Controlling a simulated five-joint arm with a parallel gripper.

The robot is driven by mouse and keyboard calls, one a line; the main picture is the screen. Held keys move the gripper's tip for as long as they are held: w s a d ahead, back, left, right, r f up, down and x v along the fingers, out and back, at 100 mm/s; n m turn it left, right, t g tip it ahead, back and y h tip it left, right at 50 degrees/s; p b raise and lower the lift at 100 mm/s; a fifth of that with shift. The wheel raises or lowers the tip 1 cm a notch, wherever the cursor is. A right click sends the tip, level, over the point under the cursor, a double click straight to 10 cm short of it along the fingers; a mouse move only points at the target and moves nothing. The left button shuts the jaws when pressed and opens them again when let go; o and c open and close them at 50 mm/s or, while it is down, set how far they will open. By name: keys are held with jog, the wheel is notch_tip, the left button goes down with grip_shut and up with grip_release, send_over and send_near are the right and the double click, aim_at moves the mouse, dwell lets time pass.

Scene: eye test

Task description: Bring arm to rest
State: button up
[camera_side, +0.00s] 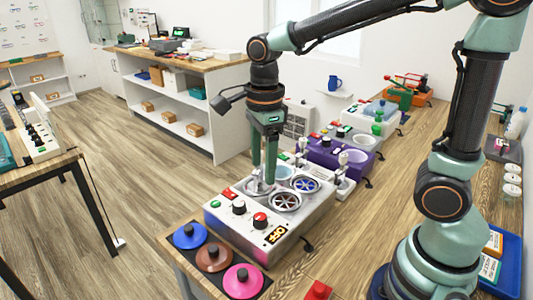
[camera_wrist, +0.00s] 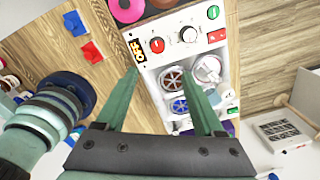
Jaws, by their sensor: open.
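My gripper (camera_side: 265,186) points down over the back left of a light grey control box (camera_side: 225,225) in the side view. Its two green fingers overlap a silvery round part there; I cannot tell whether they touch it. In the wrist view the fingers of my gripper (camera_wrist: 160,80) are spread apart with nothing held between them. The box (camera_wrist: 170,60) shows between and beyond them, with knobs, a red fan and a blue fan. Its small display (camera_side: 276,234) reads OFF. My arm is bent and reaches out over the bench.
Blue, brown and pink discs (camera_side: 242,281) sit at the box's front. A red block (camera_side: 318,290) lies on the bench. A purple device (camera_side: 325,156) and other machines stand behind. A blue tray (camera_side: 510,262) is at the right edge. Open floor (camera_side: 120,150) lies left.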

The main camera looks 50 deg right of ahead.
jog(key=s+d+r+n+t, duration=0.2)
jog(key=d+n, duration=0.1)
jog(key=n, duration=0.8)
jog(key=s+d+r+n+t, duration=0.2)
jog(key=s+d+n+t, duration=0.1)
jog(key=n, duration=0.8)
jog(key=shift+s+r+n, duration=0.15)
jog(key=shift+s+n, duration=0.05)
jog(key=shift+n, duration=0.2)
